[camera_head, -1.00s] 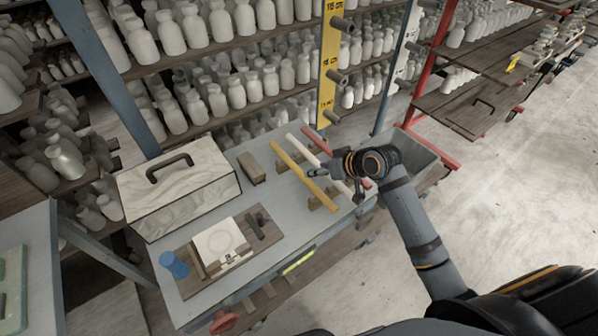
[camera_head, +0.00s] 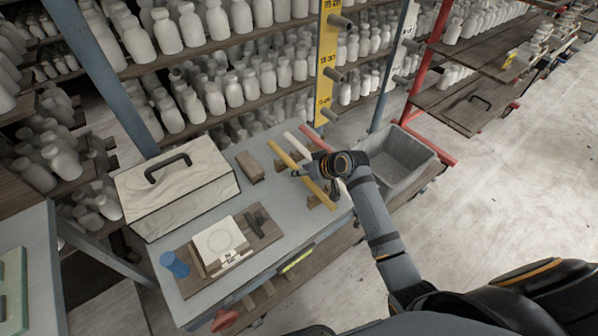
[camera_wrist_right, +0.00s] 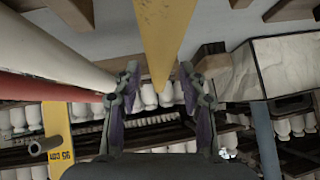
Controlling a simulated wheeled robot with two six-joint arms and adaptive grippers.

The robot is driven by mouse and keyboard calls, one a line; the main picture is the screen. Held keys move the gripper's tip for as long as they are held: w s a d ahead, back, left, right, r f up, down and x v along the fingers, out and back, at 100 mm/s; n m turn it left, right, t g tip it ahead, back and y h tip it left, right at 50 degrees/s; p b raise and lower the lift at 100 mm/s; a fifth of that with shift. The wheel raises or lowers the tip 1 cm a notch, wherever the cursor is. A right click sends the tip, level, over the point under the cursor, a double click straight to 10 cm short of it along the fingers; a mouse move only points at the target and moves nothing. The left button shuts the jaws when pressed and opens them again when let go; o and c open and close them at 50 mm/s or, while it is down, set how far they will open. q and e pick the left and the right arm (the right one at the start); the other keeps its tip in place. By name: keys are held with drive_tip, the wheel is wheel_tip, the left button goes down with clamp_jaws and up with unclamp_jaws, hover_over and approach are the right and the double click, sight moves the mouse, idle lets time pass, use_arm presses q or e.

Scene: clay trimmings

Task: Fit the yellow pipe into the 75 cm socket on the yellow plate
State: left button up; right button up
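The yellow pipe (camera_head: 288,155) lies across wooden rests on the grey bench, beside a white pipe (camera_head: 296,143) and a red pipe (camera_head: 315,137). My right gripper (camera_head: 305,175) is over the yellow pipe. In the right wrist view, the yellow pipe (camera_wrist_right: 163,35) shows between the two open fingers of the right gripper (camera_wrist_right: 161,78), with gaps on both sides. The yellow plate (camera_head: 327,62) stands upright behind the bench, with grey sockets sticking out one above another. The lowest socket (camera_head: 329,115) is by the 75 cm label. My left gripper is out of view.
A grey bin (camera_head: 395,160) is at right. Shelves of pale bottles stand behind.

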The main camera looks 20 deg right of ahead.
sight(292, 165)
clamp_jaws()
drive_tip(key=shift+w+r, duration=0.1)
drive_tip(key=shift+r, duration=0.2)
wheel_tip(292, 165, up, 2)
drive_tip(key=shift+r+b, duration=0.2)
drive_tip(key=shift+b, duration=0.2)
drive_tip(key=s+d+r+b, duration=0.2)
drive_tip(key=d+r, duration=0.8)
drive_tip(key=d, duration=0.3)
drive_tip(key=shift+s+d, duration=0.2)
drive_tip(key=shift+d, duration=0.2)
